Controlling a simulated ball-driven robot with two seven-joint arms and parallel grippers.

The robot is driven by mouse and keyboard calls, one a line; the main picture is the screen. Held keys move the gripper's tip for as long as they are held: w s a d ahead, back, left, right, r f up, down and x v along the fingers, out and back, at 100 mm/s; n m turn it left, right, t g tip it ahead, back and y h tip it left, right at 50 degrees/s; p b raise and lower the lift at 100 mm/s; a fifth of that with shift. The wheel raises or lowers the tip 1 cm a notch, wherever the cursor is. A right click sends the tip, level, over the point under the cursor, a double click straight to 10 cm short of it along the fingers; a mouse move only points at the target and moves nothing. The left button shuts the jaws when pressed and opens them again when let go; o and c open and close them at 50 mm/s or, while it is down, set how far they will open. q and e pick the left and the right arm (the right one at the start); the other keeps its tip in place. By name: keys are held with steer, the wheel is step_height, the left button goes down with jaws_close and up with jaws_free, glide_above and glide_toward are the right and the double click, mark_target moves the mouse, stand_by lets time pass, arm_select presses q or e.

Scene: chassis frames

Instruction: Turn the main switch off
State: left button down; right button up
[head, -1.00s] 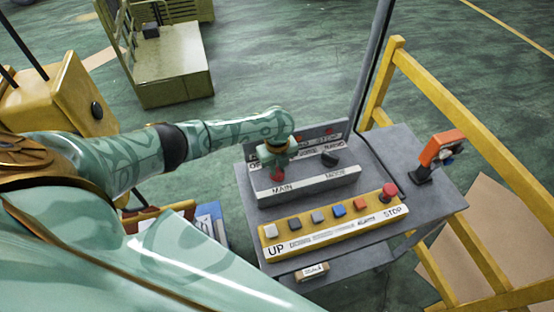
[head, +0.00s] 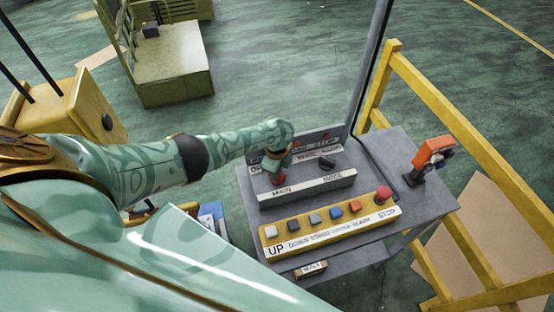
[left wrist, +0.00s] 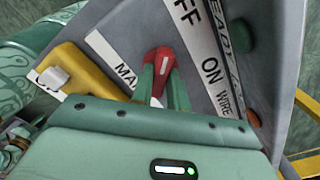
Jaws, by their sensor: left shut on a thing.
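The main switch is a red knob (left wrist: 160,62) on the grey control box, above the white MAIN label (head: 283,191). It also shows below my left gripper in the head view (head: 277,179). My left gripper (left wrist: 163,84) is shut on the red knob, with one green finger on each side of it. The gripper (head: 277,168) reaches down onto the box from the left in the head view. OFF and ON lettering (left wrist: 203,45) is on a white strip beside the knob in the left wrist view. My right gripper is not in view.
A black MODE knob (head: 326,162) sits right of the main switch. In front is a yellow strip (head: 330,226) with several buttons and a red STOP button (head: 383,193). An orange-handled device (head: 432,157) stands at the right. A grey post and yellow rail (head: 450,120) bound the console.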

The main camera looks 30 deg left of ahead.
arm_select(q)
steer(key=shift+r, duration=0.1)
stand_by(0.3)
steer(key=c, duration=1.4)
jaws_free()
steer(key=shift+o, duration=0.2)
step_height(320, 180, up, 16)
steer(key=p, duration=0.5)
